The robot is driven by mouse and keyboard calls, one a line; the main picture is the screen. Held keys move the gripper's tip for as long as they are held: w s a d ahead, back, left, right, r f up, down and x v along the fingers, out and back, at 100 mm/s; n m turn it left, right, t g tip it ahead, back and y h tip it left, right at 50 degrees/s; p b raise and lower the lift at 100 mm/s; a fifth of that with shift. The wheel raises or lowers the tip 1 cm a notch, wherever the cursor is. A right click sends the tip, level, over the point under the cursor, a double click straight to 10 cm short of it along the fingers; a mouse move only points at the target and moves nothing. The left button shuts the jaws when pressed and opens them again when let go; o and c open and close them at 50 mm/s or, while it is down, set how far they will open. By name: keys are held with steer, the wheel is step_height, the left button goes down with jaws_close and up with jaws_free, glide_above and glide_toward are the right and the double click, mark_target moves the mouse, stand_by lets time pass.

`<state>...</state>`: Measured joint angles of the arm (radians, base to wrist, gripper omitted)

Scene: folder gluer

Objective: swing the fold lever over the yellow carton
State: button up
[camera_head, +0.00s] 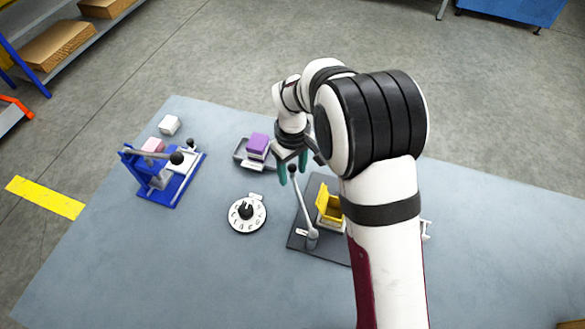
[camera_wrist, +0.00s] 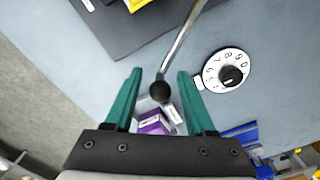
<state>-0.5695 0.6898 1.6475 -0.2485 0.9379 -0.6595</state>
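The fold lever (camera_head: 303,208) is a grey rod with a black ball knob, rising from a pivot on a dark base plate (camera_head: 303,243). The yellow carton (camera_head: 328,203) stands open on this plate, right of the lever and partly hidden by my arm. My gripper (camera_head: 293,172) has its green fingers apart at the knob. In the wrist view, the lever's knob (camera_wrist: 160,91) appears between the two open fingers of my gripper (camera_wrist: 160,73), with gaps on both sides. I cannot tell whether it is fully at finger depth. A yellow edge of the carton (camera_wrist: 137,4) shows at the top.
A white dial (camera_head: 246,214) lies left of the lever. A grey tray (camera_head: 240,160) with purple and white boxes (camera_head: 258,146) is behind it. The table front left is clear.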

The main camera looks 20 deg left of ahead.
jaws_close()
stand_by(1.2)
